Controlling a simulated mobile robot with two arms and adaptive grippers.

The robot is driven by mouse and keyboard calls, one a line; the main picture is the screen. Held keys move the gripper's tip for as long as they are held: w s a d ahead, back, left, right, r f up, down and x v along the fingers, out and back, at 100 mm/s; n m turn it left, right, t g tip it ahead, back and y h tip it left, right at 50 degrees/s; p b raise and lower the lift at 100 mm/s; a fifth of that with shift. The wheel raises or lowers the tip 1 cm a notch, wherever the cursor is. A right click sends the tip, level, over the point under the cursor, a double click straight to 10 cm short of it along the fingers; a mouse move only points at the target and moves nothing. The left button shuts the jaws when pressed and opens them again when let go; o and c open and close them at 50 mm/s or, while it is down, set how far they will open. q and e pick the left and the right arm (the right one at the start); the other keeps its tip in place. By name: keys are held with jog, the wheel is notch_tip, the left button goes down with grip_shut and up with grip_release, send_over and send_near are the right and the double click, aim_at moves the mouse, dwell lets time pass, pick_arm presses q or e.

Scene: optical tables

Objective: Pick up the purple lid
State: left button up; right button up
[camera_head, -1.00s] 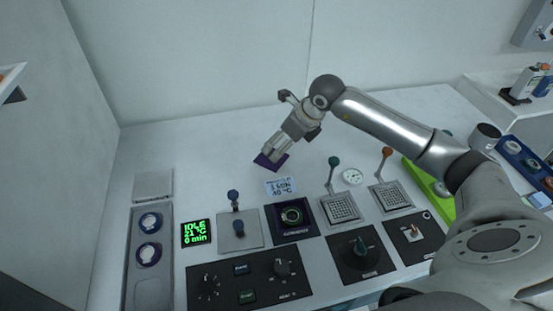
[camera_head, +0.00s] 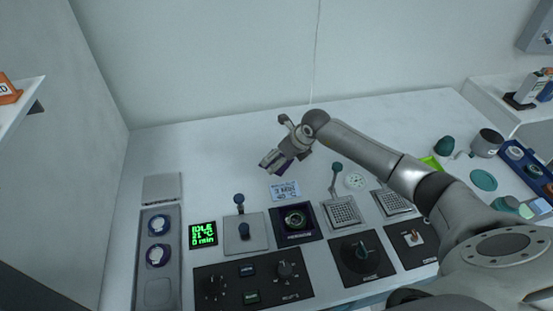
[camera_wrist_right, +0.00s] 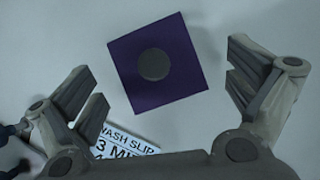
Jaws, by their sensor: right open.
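The purple lid (camera_wrist_right: 157,64) is a dark purple square plate with a round dark grey knob in its middle. In the wrist view it lies slightly turned on the white table, between the fingers of my right gripper (camera_wrist_right: 165,78). The fingers are wide apart, with a gap to the lid on both sides. In the head view my right gripper (camera_head: 275,164) is over the lid (camera_head: 284,167), and its fingers hide much of it. I cannot tell the exact height of the fingertips. My left gripper is not in view.
A wash slip card (camera_head: 285,191) lies just in front of the lid. The white table (camera_head: 200,150) behind and left of the lid is clear.

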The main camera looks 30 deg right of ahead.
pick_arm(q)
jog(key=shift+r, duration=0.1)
pick_arm(e)
jog(key=shift+w+a+f, duration=0.1)
jog(key=shift+w+f, duration=0.1)
jog(key=shift+f, duration=0.2)
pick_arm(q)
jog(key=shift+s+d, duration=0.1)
pick_arm(e)
jog(key=c, duration=0.4)
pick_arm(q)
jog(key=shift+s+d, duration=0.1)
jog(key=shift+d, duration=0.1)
pick_arm(e)
jog(key=c, duration=0.7)
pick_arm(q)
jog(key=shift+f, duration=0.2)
pick_arm(e)
jog(key=shift+o, duration=0.2)
jog(key=shift+r, duration=0.15)
